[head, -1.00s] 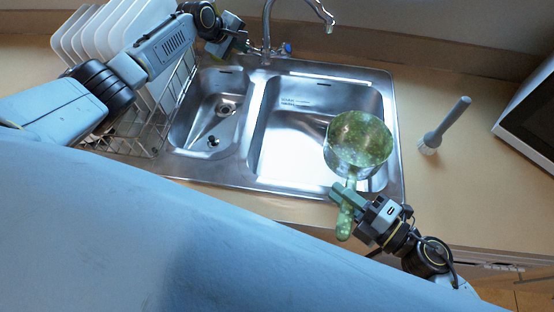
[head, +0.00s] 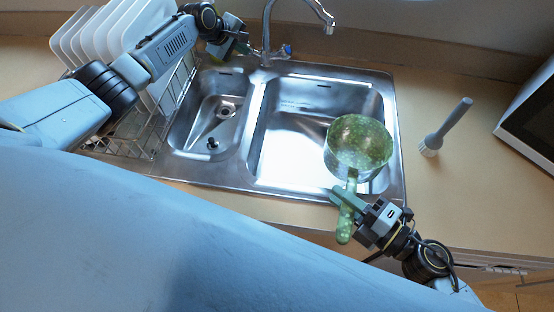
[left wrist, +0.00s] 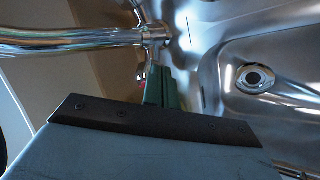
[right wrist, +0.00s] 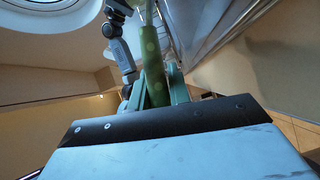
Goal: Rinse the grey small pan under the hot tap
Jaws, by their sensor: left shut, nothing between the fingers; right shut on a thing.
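The small pan (head: 358,146) looks green and speckled, not grey. It is over the right side of the large sink basin (head: 290,150), with its handle towards me. My right gripper (head: 347,202) is shut on the handle, which also shows in the right wrist view (right wrist: 152,65). My left gripper (head: 243,46) is shut and empty, just left of the tap (head: 266,35). In the left wrist view its green fingers (left wrist: 160,85) are close to the tap base and a small red part (left wrist: 140,73). Whether they touch is unclear. No water shows under the spout (head: 328,22).
A blue-marked tap knob (head: 287,49) is right of the tap. A smaller basin (head: 212,120) lies left. A dish rack (head: 165,110) with white plates stands further left, under my left arm. A grey brush (head: 446,127) stands on the right counter, near a microwave-like appliance (head: 535,115).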

